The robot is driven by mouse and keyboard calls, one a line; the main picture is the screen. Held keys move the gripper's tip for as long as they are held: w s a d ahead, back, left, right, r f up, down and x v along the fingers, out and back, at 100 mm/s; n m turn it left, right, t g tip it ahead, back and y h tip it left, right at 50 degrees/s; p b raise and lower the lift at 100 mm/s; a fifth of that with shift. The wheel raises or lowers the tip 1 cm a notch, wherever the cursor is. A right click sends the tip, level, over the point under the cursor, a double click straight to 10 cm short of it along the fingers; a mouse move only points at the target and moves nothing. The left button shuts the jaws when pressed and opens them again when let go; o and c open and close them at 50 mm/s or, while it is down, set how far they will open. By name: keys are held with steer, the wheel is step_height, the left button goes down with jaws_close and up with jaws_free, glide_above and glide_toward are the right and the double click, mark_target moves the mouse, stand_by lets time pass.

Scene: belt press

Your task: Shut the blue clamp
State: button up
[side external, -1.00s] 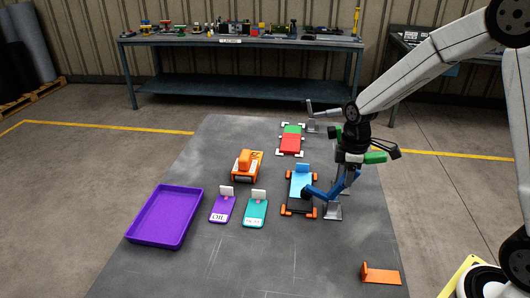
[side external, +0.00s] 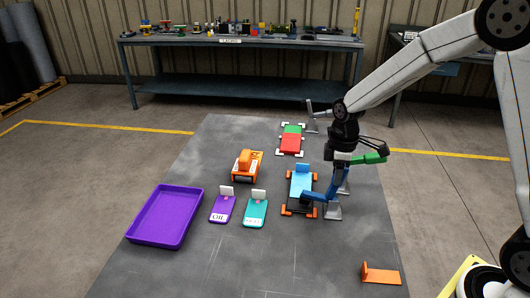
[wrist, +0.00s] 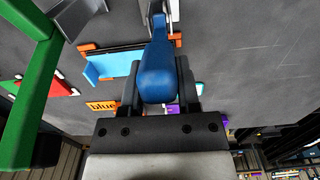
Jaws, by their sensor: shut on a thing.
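The blue clamp's handle (side external: 333,182) stands steeply at the right side of the fixture, above a grey metal base (side external: 333,211). Its blue arm reaches left over the dark end of the fixture; whether it touches is not clear. My gripper (side external: 339,172) is shut on the handle. In the wrist view the thick blue handle (wrist: 157,70) lies between the two dark fingers of my gripper (wrist: 159,88). The light blue plate (side external: 300,181) sits between orange corner blocks, and it also shows in the wrist view (wrist: 112,64).
A green handle (side external: 370,159) sticks out just right of my gripper and looms close in the wrist view (wrist: 30,105). A red and green plate (side external: 290,143) lies behind. An orange block (side external: 247,166), purple and teal tags, a purple tray (side external: 187,227) and an orange bracket (side external: 381,275) surround.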

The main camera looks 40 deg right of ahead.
steer(key=shift+w+a, duration=0.15)
steer(key=shift+w+a+f, duration=0.1)
steer(key=shift+w+a, duration=0.35)
stand_by(0.6)
steer(key=o, duration=0.9)
steer(key=shift+r, duration=3.5)
